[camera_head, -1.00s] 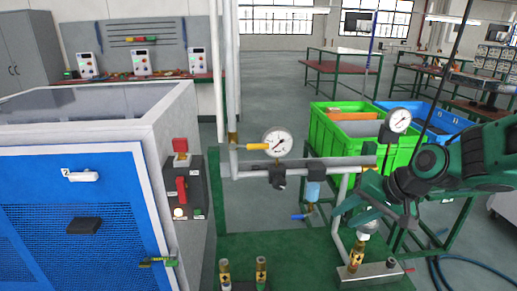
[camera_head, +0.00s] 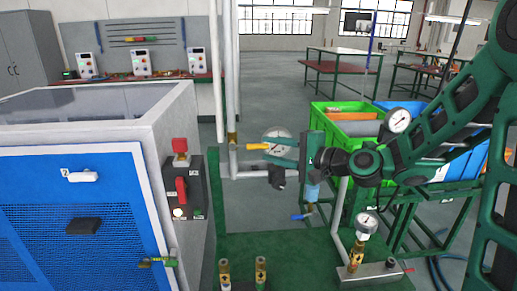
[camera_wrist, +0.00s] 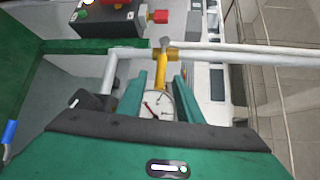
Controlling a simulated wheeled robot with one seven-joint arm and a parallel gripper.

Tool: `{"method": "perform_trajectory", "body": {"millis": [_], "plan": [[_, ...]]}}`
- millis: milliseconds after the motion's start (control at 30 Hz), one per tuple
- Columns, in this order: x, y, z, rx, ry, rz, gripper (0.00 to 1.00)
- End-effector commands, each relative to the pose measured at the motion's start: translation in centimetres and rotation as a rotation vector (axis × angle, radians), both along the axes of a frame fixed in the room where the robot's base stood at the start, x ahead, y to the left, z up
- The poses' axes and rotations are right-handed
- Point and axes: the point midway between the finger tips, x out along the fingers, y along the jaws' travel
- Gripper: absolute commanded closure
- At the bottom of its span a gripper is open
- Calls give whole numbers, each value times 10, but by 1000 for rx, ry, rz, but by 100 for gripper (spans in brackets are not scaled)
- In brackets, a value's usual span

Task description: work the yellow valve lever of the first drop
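The yellow valve lever (camera_head: 257,146) sits at the upright pipe's junction, left of the round pressure gauge (camera_head: 276,140). In the wrist view, the yellow lever (camera_wrist: 161,72) lies in the gap between my fingers, pointing toward the gauge (camera_wrist: 158,104). My gripper (camera_head: 266,152) reaches in from the right, in front of the gauge and horizontal pipe. Its fingers (camera_wrist: 159,82) are apart, one on each side of the lever, with visible gaps. I cannot tell whether the lever is fully at fingertip depth. My gripper partly hides the gauge and pipe.
The blue generator cabinet (camera_head: 70,215) with a red-switch control box (camera_head: 184,187) stands at left. A blue-handled valve (camera_head: 301,217) hangs below the pipe. Another gauge (camera_head: 398,120) and green crate (camera_head: 322,112) are at right. Brass fittings (camera_head: 261,272) stand below.

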Motion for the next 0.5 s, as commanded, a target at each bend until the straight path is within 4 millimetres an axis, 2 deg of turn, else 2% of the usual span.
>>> {"method": "perform_trajectory", "body": {"millis": [200, 500], "plan": [[23, 25, -5, -1, -1, 2, 67], [36, 37, -7, -1, -1, -1, 67]]}}
